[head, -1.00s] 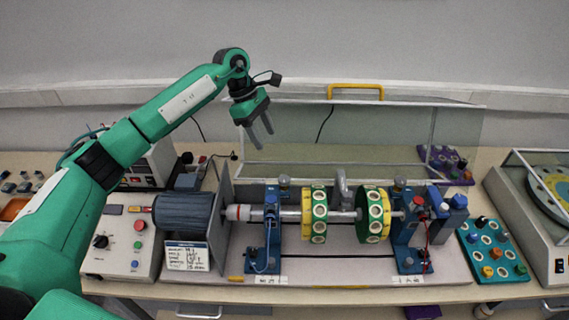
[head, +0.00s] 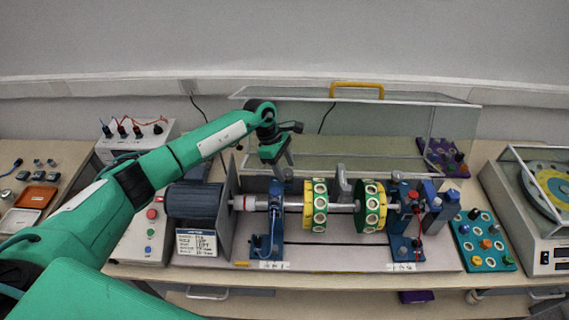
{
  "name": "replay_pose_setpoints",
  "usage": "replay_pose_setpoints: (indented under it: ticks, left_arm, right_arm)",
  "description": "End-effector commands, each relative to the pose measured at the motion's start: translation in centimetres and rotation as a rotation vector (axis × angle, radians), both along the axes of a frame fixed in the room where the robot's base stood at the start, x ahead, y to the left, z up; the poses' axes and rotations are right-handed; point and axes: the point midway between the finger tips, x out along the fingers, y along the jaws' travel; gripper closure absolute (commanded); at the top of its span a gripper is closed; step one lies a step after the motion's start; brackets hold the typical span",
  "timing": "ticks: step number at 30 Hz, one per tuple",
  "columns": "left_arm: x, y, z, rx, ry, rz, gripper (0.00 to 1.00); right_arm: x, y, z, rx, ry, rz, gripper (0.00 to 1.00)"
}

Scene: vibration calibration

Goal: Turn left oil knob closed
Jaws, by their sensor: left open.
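The left bearing stand (head: 275,238) is a blue upright block on the test rig, with the shaft passing through it. Its grey oil knob was on top of the stand earlier; now my left gripper hides most or all of it. My left gripper (head: 281,168) is open, fingers pointing down, just above the top of the left stand. I cannot tell whether the fingers are around the knob or touching it. A similar grey knob (head: 396,176) tops the right blue stand (head: 398,220). My right gripper is not in view.
Green-and-yellow discs (head: 316,206) sit on the shaft right of the left stand. A grey motor (head: 193,202) stands to the left. A clear guard with a yellow handle (head: 357,85) stands open behind. A teal tray (head: 482,242) of knobs lies at the right.

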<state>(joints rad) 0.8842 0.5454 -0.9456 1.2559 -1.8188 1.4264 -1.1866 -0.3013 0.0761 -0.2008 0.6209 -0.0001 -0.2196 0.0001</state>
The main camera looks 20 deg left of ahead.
Motion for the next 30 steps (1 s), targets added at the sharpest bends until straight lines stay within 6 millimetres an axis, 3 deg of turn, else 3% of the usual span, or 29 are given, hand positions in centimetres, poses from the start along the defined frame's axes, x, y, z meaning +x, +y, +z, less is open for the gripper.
replay_pose_setpoints:
  ticks: [4, 11, 20, 30]
  left_arm:
    - [0.0, 0.0, 0.0, 0.000, 0.000, 0.000, 0.46]
    - [0.0, 0.0, 0.0, 0.000, 0.000, 0.000, 0.91]
    - [0.0, 0.0, -0.1, 0.000, -0.001, 0.026, 0.91]
    - [-0.3, 0.1, -0.5, 0.000, -0.002, 0.224, 0.91]
  right_arm:
    - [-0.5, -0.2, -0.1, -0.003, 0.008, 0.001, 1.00]
    - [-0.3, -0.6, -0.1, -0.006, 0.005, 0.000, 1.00]
    - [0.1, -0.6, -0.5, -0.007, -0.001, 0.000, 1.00]
    - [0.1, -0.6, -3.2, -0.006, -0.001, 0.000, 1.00]
